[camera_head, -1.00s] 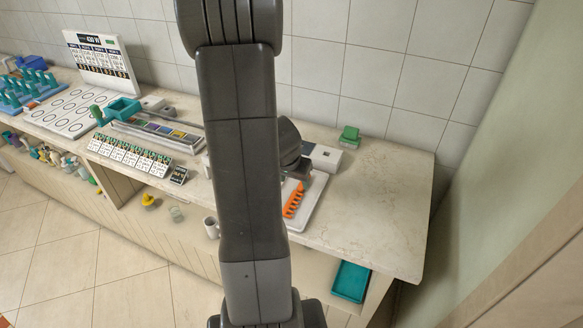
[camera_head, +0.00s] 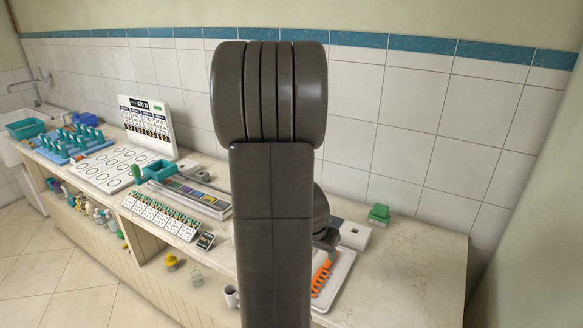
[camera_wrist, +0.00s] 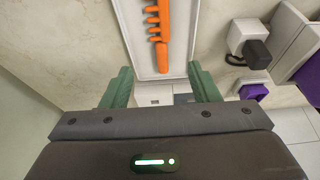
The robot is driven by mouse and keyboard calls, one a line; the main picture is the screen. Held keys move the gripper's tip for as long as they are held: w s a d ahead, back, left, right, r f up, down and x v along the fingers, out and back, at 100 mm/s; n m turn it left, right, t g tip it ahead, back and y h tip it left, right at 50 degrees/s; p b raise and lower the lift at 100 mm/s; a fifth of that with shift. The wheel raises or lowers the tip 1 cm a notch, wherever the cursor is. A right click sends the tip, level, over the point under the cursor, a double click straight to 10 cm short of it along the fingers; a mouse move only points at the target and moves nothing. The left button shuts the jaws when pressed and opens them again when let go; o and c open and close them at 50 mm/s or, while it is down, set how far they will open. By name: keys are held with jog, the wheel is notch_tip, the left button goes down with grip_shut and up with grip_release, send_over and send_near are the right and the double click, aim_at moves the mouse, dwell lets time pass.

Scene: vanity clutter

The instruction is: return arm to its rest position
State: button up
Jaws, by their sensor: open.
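My gripper (camera_wrist: 162,88) is open and empty in the wrist view, its two green fingers spread apart. An orange toothed piece (camera_wrist: 160,32) lies in a white tray (camera_wrist: 183,40) beyond the fingertips, and nothing shows between the fingers. In the head view my dark arm stands upright in the middle and hides part of the counter (camera_head: 420,258). The orange piece (camera_head: 321,272) and its tray (camera_head: 340,283) show just right of the arm. The gripper itself cannot be made out in the head view.
A green block (camera_head: 379,214) sits near the wall on the right counter. A calendar-like board (camera_head: 148,125), a teal holder (camera_head: 158,170), a ring-marked mat (camera_head: 112,168) and a rack of cards (camera_head: 160,216) stand left of the arm. The right counter end is mostly clear.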

aim_at(323, 270)
jog(key=b+x, duration=0.3)
jog(key=x, duration=0.9)
jog(key=shift+f+b, duration=0.2)
jog(key=shift+b, duration=0.1)
jog(key=shift+r, duration=0.3)
